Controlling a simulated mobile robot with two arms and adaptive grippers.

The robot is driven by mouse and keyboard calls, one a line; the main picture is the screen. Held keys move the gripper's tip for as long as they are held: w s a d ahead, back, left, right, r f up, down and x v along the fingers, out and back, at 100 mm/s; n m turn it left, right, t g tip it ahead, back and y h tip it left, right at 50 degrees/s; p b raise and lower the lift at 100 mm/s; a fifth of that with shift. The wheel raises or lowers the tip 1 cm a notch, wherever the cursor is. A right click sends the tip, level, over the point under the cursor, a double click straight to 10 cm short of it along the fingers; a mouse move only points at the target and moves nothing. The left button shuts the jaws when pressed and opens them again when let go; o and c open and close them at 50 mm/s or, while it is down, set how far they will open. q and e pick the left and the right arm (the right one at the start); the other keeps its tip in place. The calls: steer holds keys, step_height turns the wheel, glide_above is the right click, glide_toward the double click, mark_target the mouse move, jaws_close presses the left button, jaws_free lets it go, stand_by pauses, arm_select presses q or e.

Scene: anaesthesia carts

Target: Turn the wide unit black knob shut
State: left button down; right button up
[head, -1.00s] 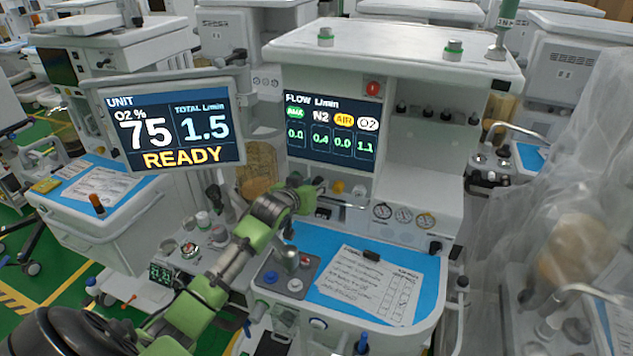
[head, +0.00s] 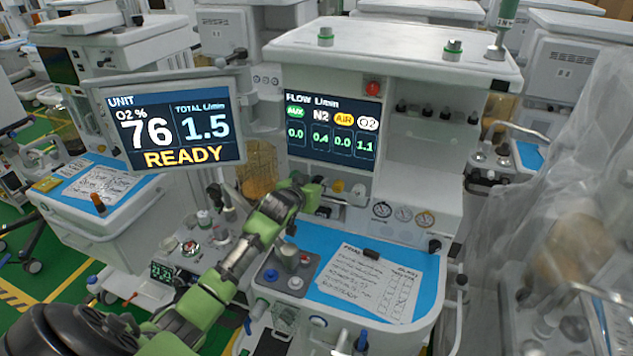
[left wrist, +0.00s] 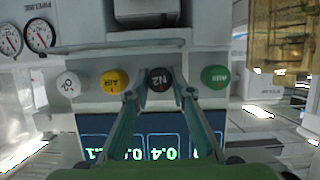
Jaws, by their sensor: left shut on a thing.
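The black N2 knob (left wrist: 160,79) is on the wide unit's white front panel, between the yellow AIR knob (left wrist: 112,82) and the green AUX knob (left wrist: 214,77). In the left wrist view my left gripper (left wrist: 159,94) has a finger on each side of the black knob and is shut on it. In the head view my left gripper (head: 314,193) reaches the panel below the flow screen (head: 332,130) and hides the black knob. The screen reads N2 0.4 and O2 1.1. My right gripper is not in view.
The white O2 knob (left wrist: 68,84) sits beyond the yellow one. The UNIT monitor (head: 172,123) reads O2 76, total 1.5, READY. Plastic sheeting (head: 560,210) hangs at the right.

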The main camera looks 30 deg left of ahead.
arm_select(q)
steer(key=shift+m+y, duration=0.6)
steer(key=shift+m, duration=0.1)
steer(key=c, duration=2)
jaws_free()
steer(key=shift+d, duration=0.1)
steer(key=shift+c, duration=0.2)
steer(key=v, duration=1.2)
steer(key=shift+r, duration=0.2)
steer(key=shift+w+f, duration=0.1)
